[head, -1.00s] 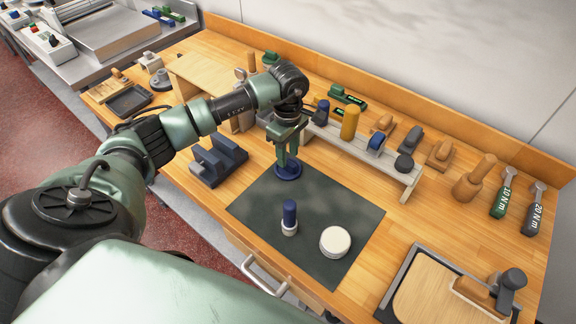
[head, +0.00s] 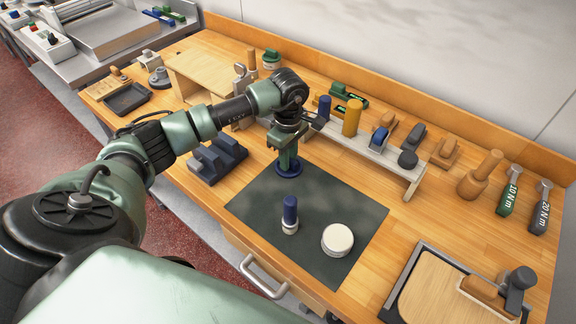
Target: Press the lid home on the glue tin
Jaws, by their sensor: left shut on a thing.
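A round tin with a pale cream top (head: 337,240) stands on the dark mat (head: 262,225), near its right side. I take it for the glue tin; whether its lid is fully seated cannot be told. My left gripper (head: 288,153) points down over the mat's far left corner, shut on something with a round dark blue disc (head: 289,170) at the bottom. My fingers hide its upper part. The disc is behind and left of the tin, apart from it. Whether it touches the mat is unclear. My right gripper is not in view.
A blue-handled tool with a pale foot (head: 290,216) stands upright on the mat, left of the tin. A rack (head: 375,158) of several tools stands behind the mat. A blue-grey block (head: 217,160) lies to the left, and a tray with a board (head: 440,290) at front right.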

